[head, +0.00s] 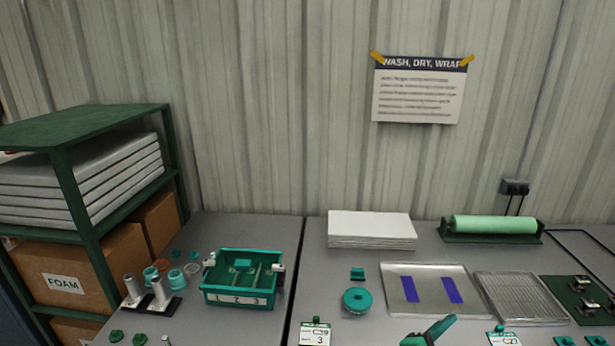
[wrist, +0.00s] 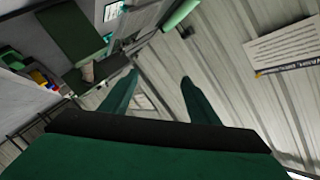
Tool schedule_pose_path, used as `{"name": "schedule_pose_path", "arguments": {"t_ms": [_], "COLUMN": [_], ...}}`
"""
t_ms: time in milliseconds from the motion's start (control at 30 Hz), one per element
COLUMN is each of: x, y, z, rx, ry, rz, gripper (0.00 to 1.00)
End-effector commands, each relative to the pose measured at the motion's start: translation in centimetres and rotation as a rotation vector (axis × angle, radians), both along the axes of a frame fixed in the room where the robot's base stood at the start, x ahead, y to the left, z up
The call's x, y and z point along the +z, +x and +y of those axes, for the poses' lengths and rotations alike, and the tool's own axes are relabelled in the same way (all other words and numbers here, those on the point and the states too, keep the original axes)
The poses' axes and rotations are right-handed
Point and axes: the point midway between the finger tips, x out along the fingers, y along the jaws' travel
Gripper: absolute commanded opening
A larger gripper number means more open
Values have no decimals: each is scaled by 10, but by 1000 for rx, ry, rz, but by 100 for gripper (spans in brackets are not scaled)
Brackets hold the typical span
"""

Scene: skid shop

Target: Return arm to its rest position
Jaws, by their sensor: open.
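My gripper (wrist: 160,78) shows in the wrist view with its two dark green fingers apart. Nothing is between the fingertips, and the ribbed wall lies behind them. The wrist view is strongly tilted, and the wall sign (wrist: 288,45) is at its right. In the head view a teal and dark piece (head: 430,331) rises at the bottom edge; I cannot tell whether it is part of my gripper. The rest of my arm is not clear there.
A teal divided bin (head: 228,298) stands on the left bench, beside white cylinders on dark bases. A metal tray (head: 437,310) with two blue strips, a wire rack (head: 518,297) and a white stack (head: 371,230) are on the right bench. Green shelving (head: 85,125) stands far left.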

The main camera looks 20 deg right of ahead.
Motion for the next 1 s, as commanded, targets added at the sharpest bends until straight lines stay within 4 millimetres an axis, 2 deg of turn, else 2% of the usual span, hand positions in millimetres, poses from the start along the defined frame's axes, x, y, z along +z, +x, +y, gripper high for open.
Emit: {"name": "schedule_pose_path", "arguments": {"t_ms": [267, 400, 533, 767, 1000], "x": [-18, -38, -62, -109, -150], "y": [35, 46, 48, 32, -12], "z": [57, 98, 140, 223, 311], "rx": [319, 480, 628, 881, 1116], "ry": [-247, -349, -432, -548, -622], "rz": [278, 394, 484, 598, 650], "gripper": [55, 55, 55, 55, 55]}}
